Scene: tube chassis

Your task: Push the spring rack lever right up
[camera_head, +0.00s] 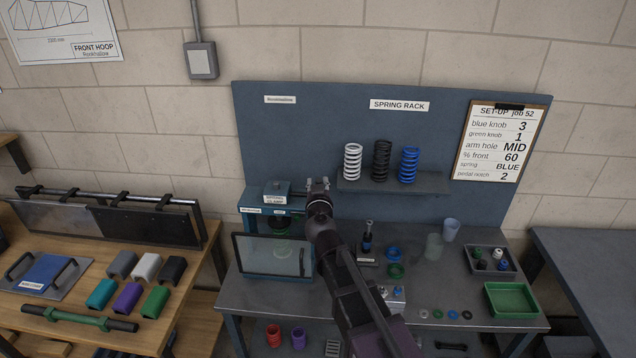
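The spring rack is a small shelf (362,187) on the blue-grey back panel, under a "SPRING RACK" sign (399,105). A white spring (352,161), a black spring (381,160) and a blue spring (409,164) stand upright on it. I cannot make out a lever on the rack. My gripper (318,184) is in front of the panel, just left of the shelf and below the springs' tops. My arm rises to it from the bottom of the picture. The fingertips are small and seen from behind, so their opening and any contact are unclear.
Left of my gripper is a blue-grey station with a block (277,187) on top and a clear screen (262,255) in front. A dark upright part (367,237), rings, cups and a green tray (510,300) stand on the bench. A set-up clipboard (500,142) hangs at right.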

